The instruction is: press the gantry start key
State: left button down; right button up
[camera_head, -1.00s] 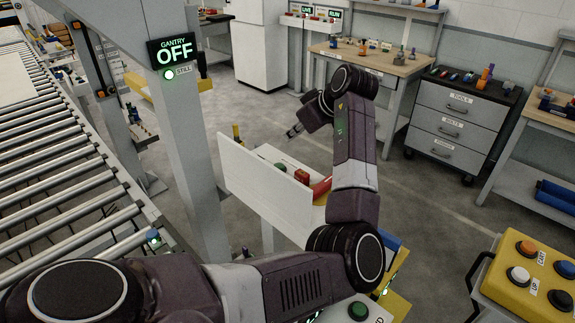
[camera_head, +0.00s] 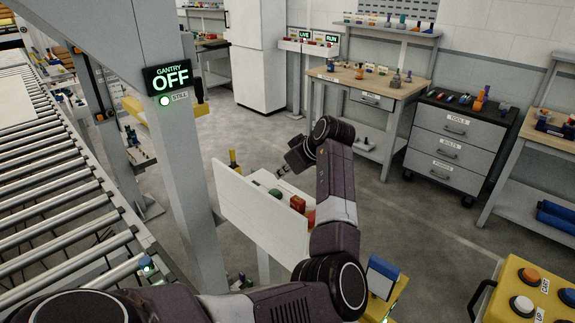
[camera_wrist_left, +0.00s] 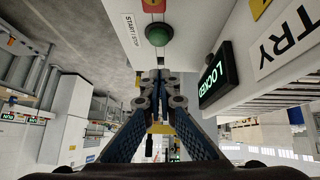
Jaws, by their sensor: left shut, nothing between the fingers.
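The gantry sign (camera_head: 171,77) reads OFF, with a lit green lamp labelled STILL below it. The green key (camera_head: 275,193) sits behind a white upright panel (camera_head: 250,205), beside a red key (camera_head: 298,203). My left gripper (camera_head: 279,173) is just above the green key, fingers shut and empty. In the left wrist view the green key (camera_wrist_left: 159,34) lies just beyond the closed fingertips (camera_wrist_left: 162,75), with a small gap apparent. A START label is beside it. A lit sign (camera_wrist_left: 210,78) there reads LOCKED. My right gripper is not in view.
A roller conveyor (camera_head: 60,190) runs along the left, beside a grey gantry post (camera_head: 178,170). A yellow box (camera_head: 530,290) with several buttons is at the lower right. A tool cabinet (camera_head: 455,135) and workbench (camera_head: 365,85) stand behind. Open floor lies between.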

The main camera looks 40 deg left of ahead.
aim_at(277, 195)
pick_arm(q)
jog(key=p+x, duration=0.1)
jog(key=x, duration=0.2)
jog(key=shift+a+f, duration=0.1)
jog(key=shift+a, duration=0.25)
notch_tip(277, 195, down, 4)
jog(key=shift+w+f+p, duration=0.1)
jog(key=shift+w+p, duration=0.1)
jog(key=shift+p, duration=0.75)
jog(key=shift+d+f, duration=0.1)
jog(key=shift+f, duration=0.05)
